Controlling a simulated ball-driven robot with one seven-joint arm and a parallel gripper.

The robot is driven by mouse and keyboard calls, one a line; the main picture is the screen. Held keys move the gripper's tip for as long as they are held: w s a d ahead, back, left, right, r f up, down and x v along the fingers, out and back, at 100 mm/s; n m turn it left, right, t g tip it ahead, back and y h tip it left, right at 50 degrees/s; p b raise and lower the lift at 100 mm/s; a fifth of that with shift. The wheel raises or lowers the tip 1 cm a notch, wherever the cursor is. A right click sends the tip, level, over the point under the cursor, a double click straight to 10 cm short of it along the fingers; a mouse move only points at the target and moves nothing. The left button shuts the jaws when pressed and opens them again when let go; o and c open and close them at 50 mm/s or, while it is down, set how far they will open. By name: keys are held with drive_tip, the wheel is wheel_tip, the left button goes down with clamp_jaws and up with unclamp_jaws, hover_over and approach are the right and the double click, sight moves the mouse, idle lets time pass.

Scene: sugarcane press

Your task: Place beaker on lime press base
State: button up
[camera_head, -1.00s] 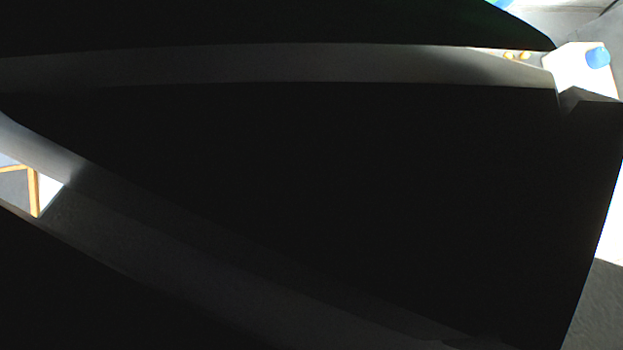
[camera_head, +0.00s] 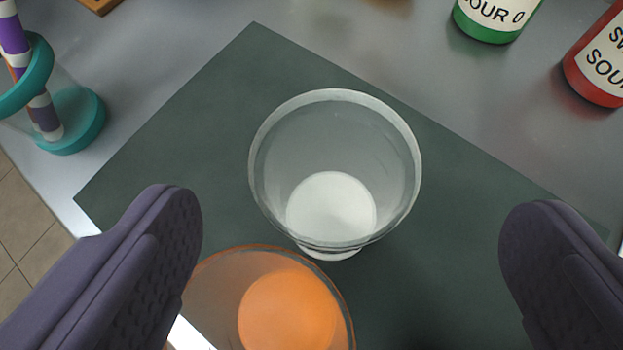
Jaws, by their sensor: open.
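A clear glass beaker (camera_head: 400,165) with a round pale bottom stands on a dark green mat (camera_head: 250,60), seen from above. A second, orange-tinted glass vessel (camera_head: 215,295) is in front of it, at the bottom of the picture; the two overlap in view and I cannot tell if they touch. My gripper (camera_head: 350,245) is open and empty. One purple finger is at the lower left, partly in front of the orange vessel, and the other is at the lower right. The clear beaker lies ahead between them. I cannot make out a lime press base.
A teal-based clear holder (camera_head: 75,120) with striped sticks stands at the left. A green-based bottle (camera_head: 495,20) and a red-based bottle (camera_head: 600,70) stand at the upper right. The grey counter (camera_head: 185,45) is mostly bare around the mat.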

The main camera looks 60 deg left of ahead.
drive_tip(key=b+x, duration=0.2)
drive_tip(key=x, duration=0.1)
drive_tip(key=b+x, duration=0.1)
drive_tip(key=x, duration=0.1)
drive_tip(key=shift+s+f, duration=0.35)
drive_tip(key=shift+f, duration=0.15)
